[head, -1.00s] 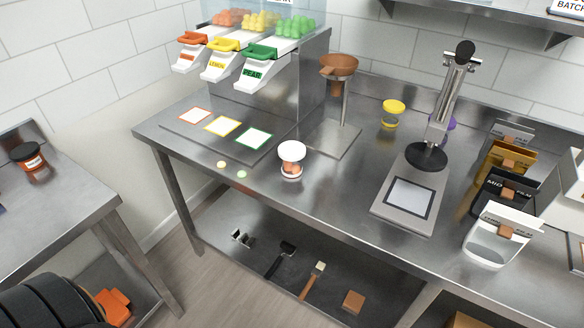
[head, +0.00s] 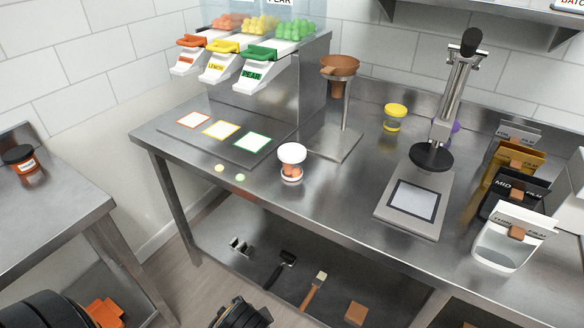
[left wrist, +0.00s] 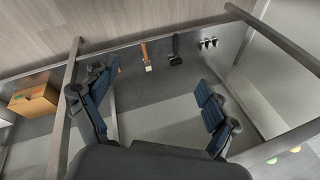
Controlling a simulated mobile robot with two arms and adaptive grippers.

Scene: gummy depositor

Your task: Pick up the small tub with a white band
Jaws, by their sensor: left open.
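A small clear tub (head: 291,172) with a white lid and a white band low on its side stands upright on the steel table, with orange-brown pieces inside. My left gripper (head: 242,314) shows partly at the bottom edge of the head view, in front of and well below the tub. In the left wrist view my left gripper (left wrist: 152,103) is open and empty, its two blue-padded fingers wide apart. The tub does not show in the left wrist view. My right gripper is not in view.
The steel table's front edge lies between my left gripper and the tub. Two loose gummies (head: 230,173) lie left of the tub. A funnel stand (head: 340,100), press (head: 435,150) and yellow-lidded tub (head: 396,116) stand behind and right. The lower shelf (head: 330,270) holds tools.

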